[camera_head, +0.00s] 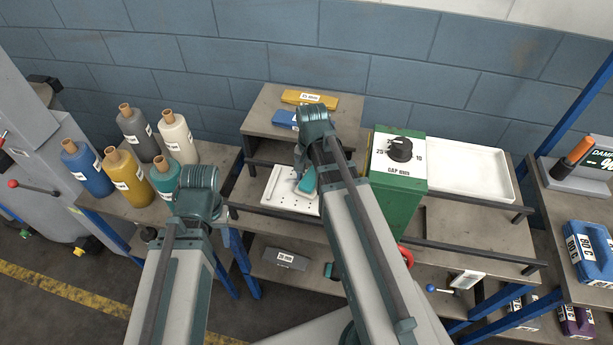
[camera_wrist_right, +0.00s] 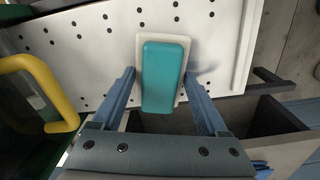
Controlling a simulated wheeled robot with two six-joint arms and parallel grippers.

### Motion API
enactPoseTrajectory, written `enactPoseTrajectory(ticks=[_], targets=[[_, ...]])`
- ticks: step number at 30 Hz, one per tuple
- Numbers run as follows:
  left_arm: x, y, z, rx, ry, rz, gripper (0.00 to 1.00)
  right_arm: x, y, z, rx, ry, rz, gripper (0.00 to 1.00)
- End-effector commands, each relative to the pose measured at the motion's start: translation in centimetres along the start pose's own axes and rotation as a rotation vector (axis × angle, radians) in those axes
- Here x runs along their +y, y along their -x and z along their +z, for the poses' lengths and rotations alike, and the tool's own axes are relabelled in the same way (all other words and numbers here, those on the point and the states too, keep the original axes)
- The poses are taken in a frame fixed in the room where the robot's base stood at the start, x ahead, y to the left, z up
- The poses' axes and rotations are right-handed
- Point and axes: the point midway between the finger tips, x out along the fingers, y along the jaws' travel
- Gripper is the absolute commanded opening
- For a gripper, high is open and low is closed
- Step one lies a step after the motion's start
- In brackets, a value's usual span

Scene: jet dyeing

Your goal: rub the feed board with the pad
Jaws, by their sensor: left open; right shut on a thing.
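The feed board (camera_head: 283,187) is a white plate with small dark holes, lying on the middle of the bench. It fills the upper part of the right wrist view (camera_wrist_right: 95,45). The pad (camera_wrist_right: 163,78) has a teal top on a pale base; it also shows in the head view (camera_head: 308,181), over the board's right part. My right gripper (camera_wrist_right: 160,82) is shut on the pad, one finger on each side. I cannot tell whether the pad touches the board. My left gripper (camera_head: 197,208) is in front of the bottle shelf, away from the board; its fingers are mostly hidden by the arm.
A green box with a black dial (camera_head: 398,180) stands right of the board, with a white tray (camera_head: 470,168) beyond it. Several bottles (camera_head: 131,178) stand at left. A small raised shelf (camera_head: 262,122) with yellow and blue blocks is behind. A yellow handle (camera_wrist_right: 45,90) is left in the wrist view.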

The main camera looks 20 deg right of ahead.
Motion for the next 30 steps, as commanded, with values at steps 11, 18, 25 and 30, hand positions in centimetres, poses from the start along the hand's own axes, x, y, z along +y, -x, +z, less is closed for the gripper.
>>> enactPoseTrajectory(ticks=[11, 18, 25, 30], targets=[[0.0, -0.2, 0.0, 0.0, 0.0, 0.0, 0.5, 2.2, -0.2, -0.5, 0.0, 0.001, 0.0, 0.32], [0.1, -0.5, 0.0, 0.0, 0.0, 0.0, 0.5, 2.1, -0.5, -0.5, 0.0, 0.001, 0.0, 0.32], [0.1, -0.6, 0.0, 0.0, 0.0, 0.0, 0.5, 1.3, -0.6, -0.3, 0.0, 0.002, 0.0, 0.32], [0.1, -0.7, 0.0, 0.0, 0.0, 0.0, 0.5, -0.2, -0.7, 0.0, 0.0, 0.002, 0.0, 0.32]])
